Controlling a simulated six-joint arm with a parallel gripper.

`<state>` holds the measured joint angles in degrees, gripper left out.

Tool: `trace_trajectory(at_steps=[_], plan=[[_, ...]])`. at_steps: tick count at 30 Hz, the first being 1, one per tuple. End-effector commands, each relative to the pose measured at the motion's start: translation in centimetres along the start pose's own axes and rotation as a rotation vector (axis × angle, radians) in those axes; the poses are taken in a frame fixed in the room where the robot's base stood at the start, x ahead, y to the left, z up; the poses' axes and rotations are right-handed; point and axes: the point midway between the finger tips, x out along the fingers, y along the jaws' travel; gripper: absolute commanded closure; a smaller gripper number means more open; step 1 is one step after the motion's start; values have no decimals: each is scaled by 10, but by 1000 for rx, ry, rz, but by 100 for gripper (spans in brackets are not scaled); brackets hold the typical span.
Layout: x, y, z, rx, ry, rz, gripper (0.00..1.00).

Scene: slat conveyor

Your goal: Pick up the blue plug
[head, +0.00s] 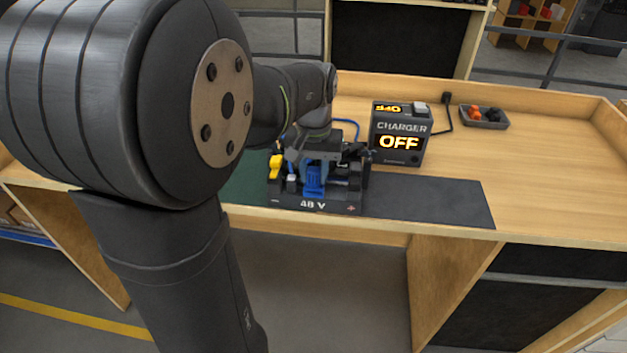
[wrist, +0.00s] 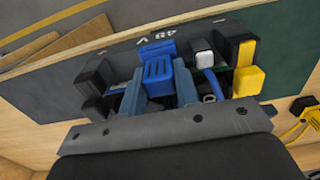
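The blue plug (wrist: 157,68) stands in the front middle of the black block marked 48 V (head: 330,207). It also shows in the head view (head: 315,181), low between my fingers. My gripper (wrist: 160,82) is over the block. Its two grey-blue fingers lie against the left and right sides of the plug with no clear gap in the wrist view. In the head view my gripper (head: 314,170) reaches down from my wrist. The plug's lower end is hidden in the block, and its back is partly hidden by my gripper.
A yellow connector (wrist: 247,62) and a grey-white one (wrist: 202,52) sit close beside the plug. A blue cable (head: 345,122) loops behind. The charger (head: 398,157) reads OFF. A tray of small parts (head: 485,125) stands at the back right. The dark mat (head: 435,200) is clear at the right.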

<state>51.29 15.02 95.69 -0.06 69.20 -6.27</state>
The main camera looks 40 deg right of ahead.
Motion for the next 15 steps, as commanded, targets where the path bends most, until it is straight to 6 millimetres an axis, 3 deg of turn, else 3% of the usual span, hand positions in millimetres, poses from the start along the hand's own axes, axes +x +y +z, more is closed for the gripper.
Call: trace_trajectory(at_steps=[1,3,5,15], plan=[[0,0,0,0,0,0,81],[0,0,0,0,0,0,95],[0,0,0,0,0,0,99],[-6,0,-1,0,3,0,100]])
